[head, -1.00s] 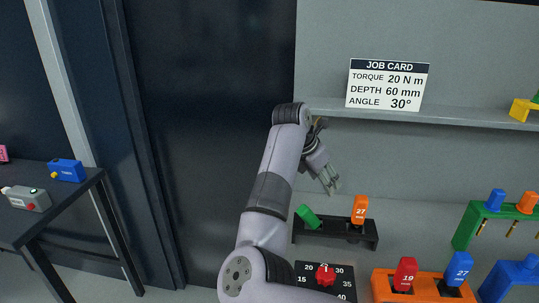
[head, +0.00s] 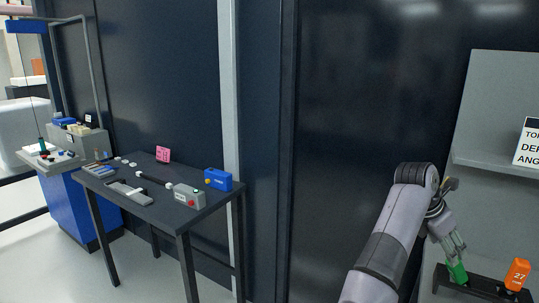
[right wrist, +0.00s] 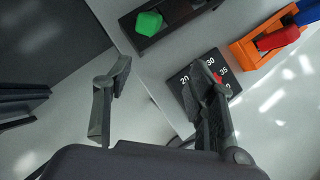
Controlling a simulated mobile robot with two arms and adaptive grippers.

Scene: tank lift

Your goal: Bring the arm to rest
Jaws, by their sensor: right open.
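My right arm shows in the head view with its gripper (head: 455,247) open and empty, just above a green piece (head: 458,272) in the picture. In the right wrist view the two fingers stand apart (right wrist: 160,78) with nothing between them. The green piece (right wrist: 148,23) lies beyond the fingertips there, in a black holder (right wrist: 178,18). An orange piece marked 27 (head: 517,274) stands in the same black holder (head: 482,288) in the head view. My left gripper is not in view.
A dark table (head: 150,207) at left holds a blue box (head: 218,179), a grey box (head: 188,195) and a pink card (head: 163,154). A black dial plate (right wrist: 181,98) and an orange rack (right wrist: 247,52) lie near the gripper.

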